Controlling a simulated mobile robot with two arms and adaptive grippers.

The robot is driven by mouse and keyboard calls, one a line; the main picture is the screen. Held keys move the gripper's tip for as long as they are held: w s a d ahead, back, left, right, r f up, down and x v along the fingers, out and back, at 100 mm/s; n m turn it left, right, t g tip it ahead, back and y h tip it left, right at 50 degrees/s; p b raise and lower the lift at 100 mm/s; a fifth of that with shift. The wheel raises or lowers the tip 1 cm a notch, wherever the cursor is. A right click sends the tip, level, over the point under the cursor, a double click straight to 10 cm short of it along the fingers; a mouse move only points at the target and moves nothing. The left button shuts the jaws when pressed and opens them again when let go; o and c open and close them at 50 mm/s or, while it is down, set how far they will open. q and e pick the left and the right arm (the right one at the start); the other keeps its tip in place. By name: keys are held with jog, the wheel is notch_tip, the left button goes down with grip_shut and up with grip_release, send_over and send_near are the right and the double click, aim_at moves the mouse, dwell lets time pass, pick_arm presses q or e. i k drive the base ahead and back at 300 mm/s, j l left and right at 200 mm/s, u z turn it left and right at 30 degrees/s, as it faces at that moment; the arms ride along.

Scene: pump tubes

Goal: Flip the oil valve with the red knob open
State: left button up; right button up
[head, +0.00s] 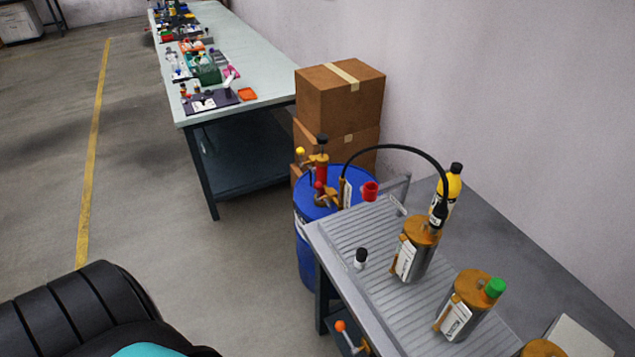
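A blue drum (306,230) stands at the left end of the grey slatted bench. Brass fittings rise from its top, with a red cylindrical part (321,170) and a black cap (322,139). A small red knob (319,185) sits low on these fittings, and a yellow knob (300,151) sits higher at their left. The valve parts are small here, and I cannot tell whether the red-knobbed one is open or closed. Neither of my grippers is in view.
Cardboard boxes (335,100) stand behind the drum. The floor (150,220) left of it is clear.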

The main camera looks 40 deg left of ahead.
aim_at(318, 185)
jog(key=u, duration=1.2)
jog(key=i+j, duration=0.15)
jog(key=j, duration=0.25)
jog(key=i+j, duration=0.15)
jog(key=j, duration=0.2)
jog(key=i+j+u, duration=0.1)
jog(key=j, duration=0.3)
jog(key=i+j, duration=0.2)
jog(key=j, duration=0.15)
jog(key=i+j+u, duration=0.1)
jog(key=j, duration=0.25)
jog(key=i, duration=0.1)
